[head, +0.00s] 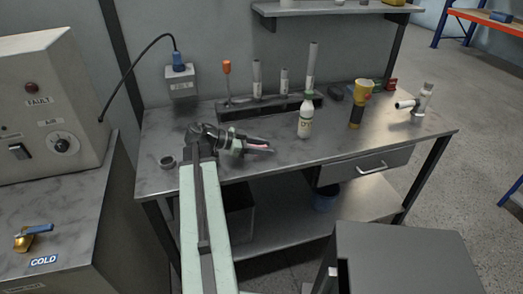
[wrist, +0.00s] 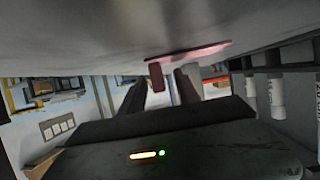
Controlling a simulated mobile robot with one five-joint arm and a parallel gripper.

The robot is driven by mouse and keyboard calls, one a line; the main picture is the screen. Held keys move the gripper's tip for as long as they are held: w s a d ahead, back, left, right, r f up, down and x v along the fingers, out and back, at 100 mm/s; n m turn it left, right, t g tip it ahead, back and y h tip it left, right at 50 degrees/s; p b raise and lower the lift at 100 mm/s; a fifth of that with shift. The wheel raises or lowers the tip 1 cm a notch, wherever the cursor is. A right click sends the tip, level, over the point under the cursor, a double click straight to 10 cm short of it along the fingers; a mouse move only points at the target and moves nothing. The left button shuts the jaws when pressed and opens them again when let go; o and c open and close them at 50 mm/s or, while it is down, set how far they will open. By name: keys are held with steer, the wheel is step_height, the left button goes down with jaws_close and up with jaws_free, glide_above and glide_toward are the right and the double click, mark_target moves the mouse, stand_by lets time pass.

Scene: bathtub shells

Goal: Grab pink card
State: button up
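The pink card (wrist: 195,51) shows in the wrist view as a thin flat strip against the grey table surface, just beyond my fingertips. A small pink block-like piece (wrist: 156,77) shows beside it, in line with the gap between my fingers; I cannot tell whether it is part of the card. My gripper (wrist: 163,92) is open, with two dark fingers apart and light background between them. In the head view my gripper (head: 262,146) is low over the table's front left part, with a pink strip at its fingers. The gripper hides part of the card there.
The grey table (head: 330,155) carries a white bottle (head: 305,120), a yellow and black flashlight (head: 358,103) and a white metal fitting (head: 420,102) to the right. A rack with upright tubes (head: 268,108) stands behind.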

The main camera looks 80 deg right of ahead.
jaws_close()
